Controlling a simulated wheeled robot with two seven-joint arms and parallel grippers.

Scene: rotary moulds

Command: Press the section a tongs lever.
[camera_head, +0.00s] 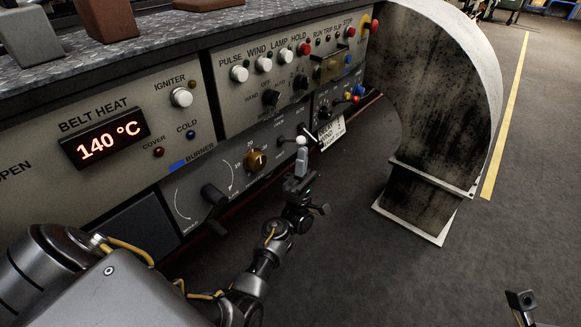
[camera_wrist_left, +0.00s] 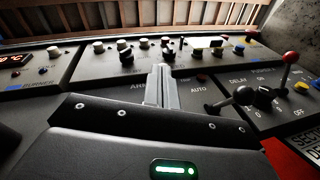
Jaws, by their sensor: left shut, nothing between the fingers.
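My left gripper (camera_head: 302,156) is shut and empty, its fingers pointing up at the lower edge of the control panel. In the left wrist view its fingers (camera_wrist_left: 162,85) stand together in front of the panel. A white ball knob (camera_head: 300,140) shows right at the fingertips in the head view; I cannot tell whether they touch. Just right of it is a dark lever (camera_head: 310,137). No readable label tells me which is the section A tongs lever.
An upper panel box (camera_head: 285,75) carries several knobs and buttons. A white tag (camera_head: 331,132) hangs right of the levers. A black handle (camera_head: 214,195) and brass knob (camera_head: 256,160) lie left. A curved duct (camera_head: 445,110) stands right. The floor (camera_head: 350,250) in front is clear.

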